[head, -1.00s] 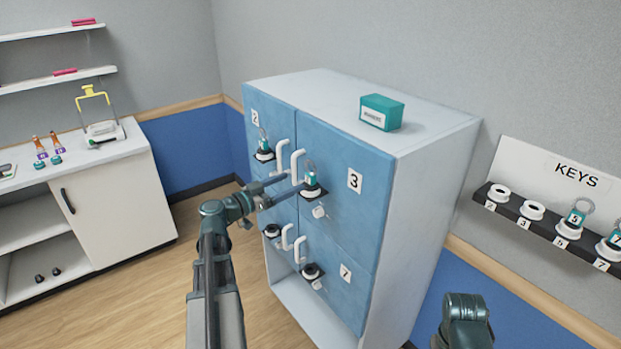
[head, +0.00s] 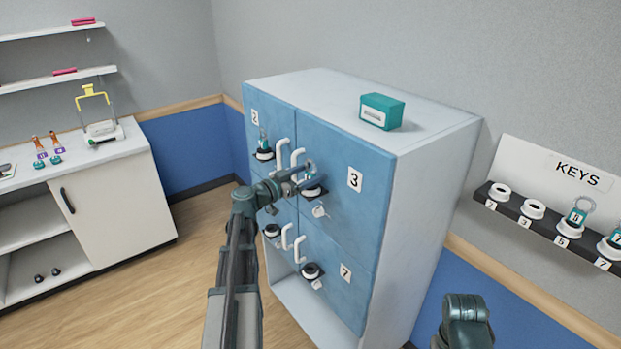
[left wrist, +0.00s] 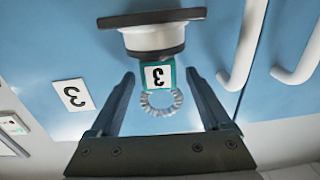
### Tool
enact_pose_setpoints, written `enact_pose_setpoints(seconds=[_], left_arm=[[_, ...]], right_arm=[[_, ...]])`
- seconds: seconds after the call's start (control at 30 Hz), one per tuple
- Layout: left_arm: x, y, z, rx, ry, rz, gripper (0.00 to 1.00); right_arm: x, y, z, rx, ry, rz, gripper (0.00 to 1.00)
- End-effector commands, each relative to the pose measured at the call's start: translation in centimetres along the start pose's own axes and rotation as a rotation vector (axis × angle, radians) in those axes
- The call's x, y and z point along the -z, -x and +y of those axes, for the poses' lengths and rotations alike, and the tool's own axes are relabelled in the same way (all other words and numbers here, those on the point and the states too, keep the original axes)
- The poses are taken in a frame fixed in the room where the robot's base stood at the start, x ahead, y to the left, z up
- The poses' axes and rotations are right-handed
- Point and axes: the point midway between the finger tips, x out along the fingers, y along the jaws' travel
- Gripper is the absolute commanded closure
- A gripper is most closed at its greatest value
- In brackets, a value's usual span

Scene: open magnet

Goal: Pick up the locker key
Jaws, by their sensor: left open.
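The locker key with the number 3 on its teal tag (left wrist: 158,77) stands in a round holder (left wrist: 155,38) on the blue door marked 3. Its pale ring (left wrist: 161,103) sticks out toward the palm in the left wrist view. My left gripper (left wrist: 160,78) is open, with one finger on each side of the key and a visible gap on both sides. In the head view my left gripper (head: 306,178) is at the door 3 holder (head: 314,191) and hides most of the key.
The locker (head: 440,170) has white handles beside the holders. Door 2 holds another teal-tagged key (head: 264,145). A teal box (head: 381,112) sits on top. At the right is a KEYS rack (head: 545,222) with several holders, some with keys. A counter (head: 100,160) stands at the left.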

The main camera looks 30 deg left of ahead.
Motion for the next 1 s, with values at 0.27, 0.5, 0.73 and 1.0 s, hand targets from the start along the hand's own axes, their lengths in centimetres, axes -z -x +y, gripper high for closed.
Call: enact_pose_setpoints(seconds=[0.27, 0.5, 0.73, 1.0], left_arm=[[0.01, -0.07, 0.01, 0.001, 0.000, 0.000, 0.31], [0.01, -0.06, 0.00, 0.001, 0.000, 0.000, 0.74], [0.02, -0.05, 0.01, 0.001, 0.000, 0.000, 1.00], [0.44, -0.17, 0.08, 0.000, 0.000, 0.000, 1.00]], right_arm=[[0.00, 0.01, 0.00, 0.000, 0.000, 0.000, 0.50], [0.00, 0.01, 0.00, 0.000, 0.000, 0.000, 0.50], [0.00, 0.01, 0.00, 0.000, 0.000, 0.000, 0.50], [-0.03, 0.44, 0.04, 0.000, 0.000, 0.000, 0.50]])
